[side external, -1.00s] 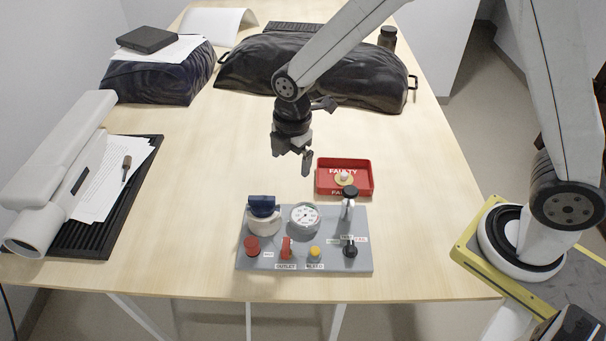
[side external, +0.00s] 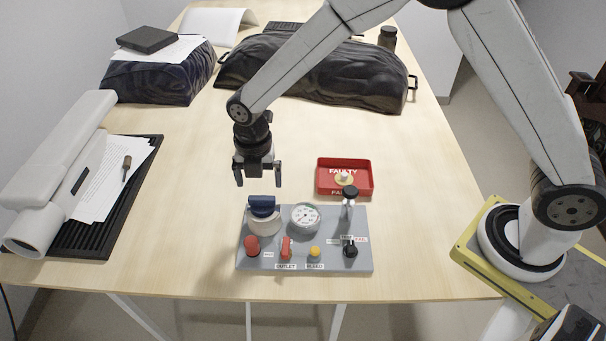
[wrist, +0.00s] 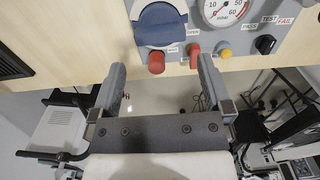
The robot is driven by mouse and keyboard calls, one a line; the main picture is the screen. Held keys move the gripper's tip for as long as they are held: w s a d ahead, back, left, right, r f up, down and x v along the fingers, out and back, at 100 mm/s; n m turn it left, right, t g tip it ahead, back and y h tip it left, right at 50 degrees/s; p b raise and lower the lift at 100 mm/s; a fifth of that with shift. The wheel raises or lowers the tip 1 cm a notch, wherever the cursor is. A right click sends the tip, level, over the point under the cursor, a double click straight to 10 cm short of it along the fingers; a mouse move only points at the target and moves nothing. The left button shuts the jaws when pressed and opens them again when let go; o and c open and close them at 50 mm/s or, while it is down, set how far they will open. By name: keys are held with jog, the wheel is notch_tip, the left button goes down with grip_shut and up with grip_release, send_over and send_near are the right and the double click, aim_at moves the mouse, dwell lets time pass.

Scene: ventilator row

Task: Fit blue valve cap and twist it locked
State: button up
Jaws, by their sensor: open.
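The blue valve cap (side external: 263,206) sits on top of a white round valve body (side external: 264,226) at the left rear of the grey panel (side external: 340,262). In the wrist view the blue cap (wrist: 160,22) shows at the top, above and ahead of the fingers, with a raised bar across it. I cannot tell whether it is locked. My gripper (side external: 259,181) is open and empty, pointing down, above and a little behind the cap. Its two fingers also show in the wrist view (wrist: 160,85). Nothing is between them.
The panel also carries a gauge (side external: 305,216), a red knob (side external: 252,245), a red outlet lever (side external: 287,246), a yellow button (side external: 315,252) and a black switch (side external: 351,249). A black-topped post (side external: 349,193) stands at its right rear. A red FAULTY tray (side external: 325,187) holding a pale part lies behind.

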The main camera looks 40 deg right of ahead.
aim_at(261, 197)
jog(key=shift+f, duration=3.5)
jog(key=c, duration=0.9)
jog(key=o, duration=0.4)
jog(key=c, duration=0.3)
jog(key=shift+m, duration=0.3)
jog(key=shift+m, duration=2)
